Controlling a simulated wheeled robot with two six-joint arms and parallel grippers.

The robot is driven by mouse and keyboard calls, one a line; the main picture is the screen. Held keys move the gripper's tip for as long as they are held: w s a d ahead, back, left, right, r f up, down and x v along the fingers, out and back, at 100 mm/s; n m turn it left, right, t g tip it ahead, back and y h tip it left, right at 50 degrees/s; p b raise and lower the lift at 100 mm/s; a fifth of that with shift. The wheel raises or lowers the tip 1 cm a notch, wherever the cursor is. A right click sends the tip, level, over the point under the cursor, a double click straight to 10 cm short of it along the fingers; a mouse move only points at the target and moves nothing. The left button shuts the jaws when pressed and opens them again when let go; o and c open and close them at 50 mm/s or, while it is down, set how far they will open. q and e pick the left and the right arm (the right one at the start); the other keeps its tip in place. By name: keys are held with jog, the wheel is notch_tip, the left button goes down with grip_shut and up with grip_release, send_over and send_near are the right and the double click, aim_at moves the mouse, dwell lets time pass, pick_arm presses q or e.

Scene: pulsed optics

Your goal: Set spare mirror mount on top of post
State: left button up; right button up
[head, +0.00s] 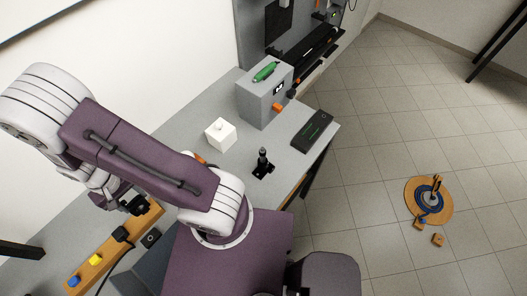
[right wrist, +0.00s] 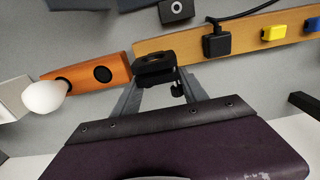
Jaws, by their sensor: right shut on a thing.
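The spare mirror mount (right wrist: 154,66) is a small black piece with a knob hanging at its right side. My right gripper (right wrist: 157,83) is shut on it, one grey finger on each side. In the head view my right gripper (head: 134,203) is partly hidden under my purple arm, near the far end of a wooden rail. The post (head: 263,160) is black and upright on a small black base on the grey bench, well to the right of the gripper. Nothing sits on top of it. My left gripper is not in view.
The wooden rail (head: 156,213) carries a black plug (head: 122,233) with a cable, a yellow block (head: 96,259) and a blue block (head: 74,281). A white box (head: 221,135), a grey box (head: 263,101) and a dark flat device (head: 312,130) surround the post. An orange block (right wrist: 85,77) lies beside the rail.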

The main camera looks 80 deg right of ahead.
jog(key=shift+r+p, duration=0.35)
jog(key=shift+p, duration=0.05)
notch_tip(320, 180, up, 4)
jog(key=p, duration=0.4)
jog(key=shift+r, duration=0.25)
jog(key=shift+f, duration=0.15)
jog(key=shift+s, duration=0.1)
